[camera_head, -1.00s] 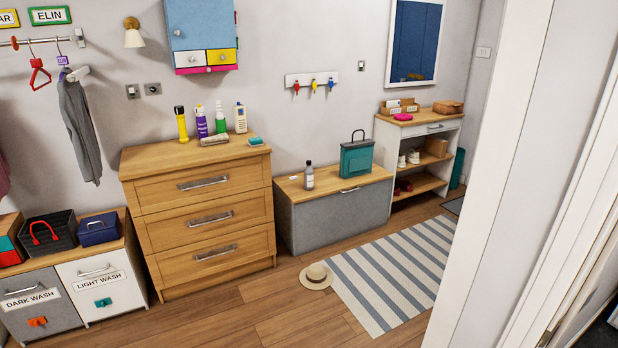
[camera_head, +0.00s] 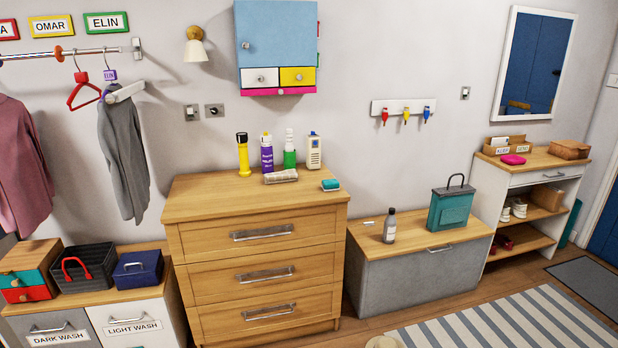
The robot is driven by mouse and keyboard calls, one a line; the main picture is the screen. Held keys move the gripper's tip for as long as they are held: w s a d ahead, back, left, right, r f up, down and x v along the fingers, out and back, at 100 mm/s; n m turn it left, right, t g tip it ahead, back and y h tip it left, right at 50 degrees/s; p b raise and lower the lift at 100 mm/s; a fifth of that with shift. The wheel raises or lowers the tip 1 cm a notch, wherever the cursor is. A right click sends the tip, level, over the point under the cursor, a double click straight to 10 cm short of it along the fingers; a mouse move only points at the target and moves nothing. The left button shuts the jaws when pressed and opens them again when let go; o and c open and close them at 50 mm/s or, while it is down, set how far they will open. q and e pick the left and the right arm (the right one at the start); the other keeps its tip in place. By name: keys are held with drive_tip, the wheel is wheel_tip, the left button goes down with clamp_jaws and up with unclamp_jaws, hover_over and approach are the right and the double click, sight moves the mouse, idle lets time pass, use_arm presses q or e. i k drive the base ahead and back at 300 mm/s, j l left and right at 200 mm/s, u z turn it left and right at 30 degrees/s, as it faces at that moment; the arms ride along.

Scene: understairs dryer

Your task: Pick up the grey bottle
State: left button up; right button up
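The grey bottle (camera_head: 390,227) stands upright on the wooden lid of the grey storage bench (camera_head: 400,283). It has a dark cap and a pale label. A teal case (camera_head: 450,208) with a handle stands to its right on the same lid, apart from it. A small white item (camera_head: 368,223) lies to its left. Neither of my grippers shows in the head view.
A wooden chest of drawers (camera_head: 258,232) stands left of the bench, with a yellow torch (camera_head: 243,156) and several bottles on top. An open shelf unit (camera_head: 518,215) stands to the right. A striped rug (camera_head: 500,322) lies on the floor before the bench.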

sight(390, 222)
drive_tip(key=i+z, duration=0.3)
drive_tip(key=i, duration=0.35)
drive_tip(key=i+j+z, duration=0.3)
drive_tip(key=i, duration=0.35)
drive_tip(key=i+l+z, duration=0.25)
drive_tip(key=i, duration=0.25)
drive_tip(key=i+l+z, duration=0.3)
drive_tip(key=i, duration=0.25)
drive_tip(key=j, duration=0.1)
